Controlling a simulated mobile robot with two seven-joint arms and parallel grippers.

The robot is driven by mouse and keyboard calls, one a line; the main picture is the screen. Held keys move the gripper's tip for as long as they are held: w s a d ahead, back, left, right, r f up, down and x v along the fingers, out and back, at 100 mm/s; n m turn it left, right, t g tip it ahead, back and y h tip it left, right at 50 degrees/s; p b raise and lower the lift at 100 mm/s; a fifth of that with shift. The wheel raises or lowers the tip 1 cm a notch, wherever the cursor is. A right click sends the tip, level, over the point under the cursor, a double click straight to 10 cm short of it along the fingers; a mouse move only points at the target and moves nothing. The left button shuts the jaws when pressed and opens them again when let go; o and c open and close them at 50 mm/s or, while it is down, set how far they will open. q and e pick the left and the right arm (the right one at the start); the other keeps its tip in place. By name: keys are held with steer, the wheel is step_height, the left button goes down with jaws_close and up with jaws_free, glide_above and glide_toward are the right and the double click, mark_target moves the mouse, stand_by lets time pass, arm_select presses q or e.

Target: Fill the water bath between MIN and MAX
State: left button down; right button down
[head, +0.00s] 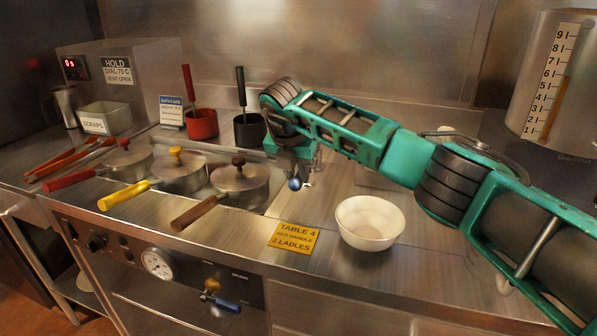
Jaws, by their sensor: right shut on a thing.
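The water bath (272,195) is the steel well in the counter. Three lidded pots sit in it: red-handled (127,158), yellow-handled (180,172) and brown-handled (240,185). I cannot make out its water level or any MIN or MAX marks. My right gripper (296,172) points down at the bath's back right corner. It is shut on a small blue-tipped metal part (295,184), which looks like a tap handle; the fingers hide most of it. A drain valve (211,287) with a blue lever is on the front panel beside a dial gauge (157,264). My left gripper is not in view.
A white bowl (369,222) and a yellow table card (294,238) are at the front right. Red (202,124) and black (249,129) ladle holders stand behind the pots. A steel container with a numbered scale (549,85) is at the far right. My right arm crosses above the counter.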

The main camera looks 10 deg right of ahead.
steer(key=shift+r, duration=0.1)
steer(key=c, duration=1.1)
jaws_free()
steer(key=shift+c, duration=0.2)
steer(key=shift+o, duration=0.9)
steer(key=v, duration=1.2)
steer(key=shift+r, duration=0.4)
steer(key=shift+a, duration=0.1)
